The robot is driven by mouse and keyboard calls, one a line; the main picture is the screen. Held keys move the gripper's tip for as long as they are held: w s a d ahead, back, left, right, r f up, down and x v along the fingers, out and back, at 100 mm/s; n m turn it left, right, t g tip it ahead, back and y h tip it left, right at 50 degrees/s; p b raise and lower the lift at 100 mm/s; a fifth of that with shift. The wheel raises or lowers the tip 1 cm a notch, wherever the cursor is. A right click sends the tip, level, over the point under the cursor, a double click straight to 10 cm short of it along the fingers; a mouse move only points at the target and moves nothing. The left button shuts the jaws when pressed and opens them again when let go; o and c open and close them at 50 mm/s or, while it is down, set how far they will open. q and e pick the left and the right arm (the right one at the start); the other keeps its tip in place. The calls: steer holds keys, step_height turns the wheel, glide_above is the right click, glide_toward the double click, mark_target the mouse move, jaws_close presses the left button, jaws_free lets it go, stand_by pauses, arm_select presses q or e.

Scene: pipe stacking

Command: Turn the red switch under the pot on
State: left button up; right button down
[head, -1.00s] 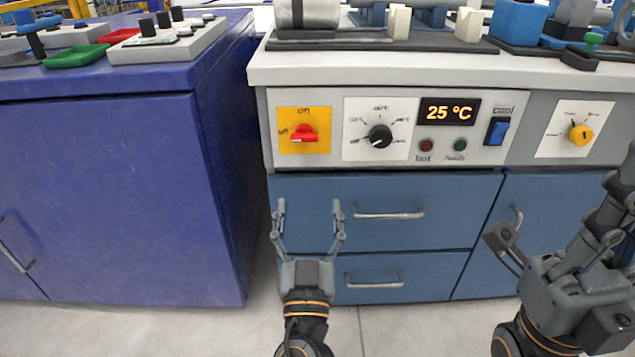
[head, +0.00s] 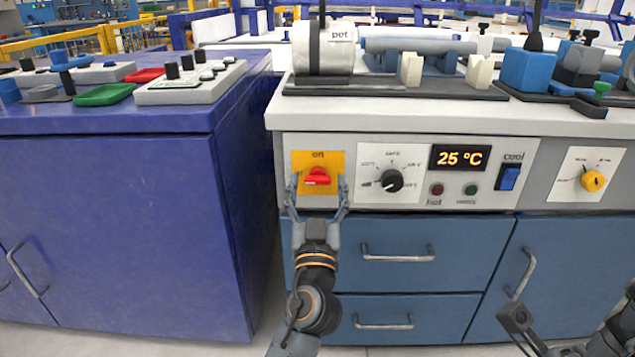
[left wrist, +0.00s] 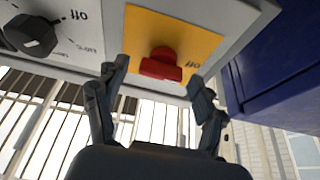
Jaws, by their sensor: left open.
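The red switch (head: 317,177) sits on a yellow plate (head: 333,158) at the left of the grey panel, below the white pot (head: 340,52). Its handle lies about horizontal; "on" is printed above it. My left gripper (head: 318,182) is open and upright in front of the plate, one finger on each side of the switch. In the left wrist view the red switch (left wrist: 160,65) shows between and beyond the two fingertips (left wrist: 158,82), with "off" beside it; contact cannot be told. My right gripper (head: 514,320) is partly in view at the lower right; its fingers are unclear.
Drawer handles (head: 398,254) stick out below. A blue-purple cabinet (head: 110,220) stands close on the left.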

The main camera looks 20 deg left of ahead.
arm_select(q)
steer(key=shift+w+r, duration=0.1)
steer(key=shift+w, duration=0.1)
steer(key=c, duration=1.2)
steer(key=shift+o, duration=0.2)
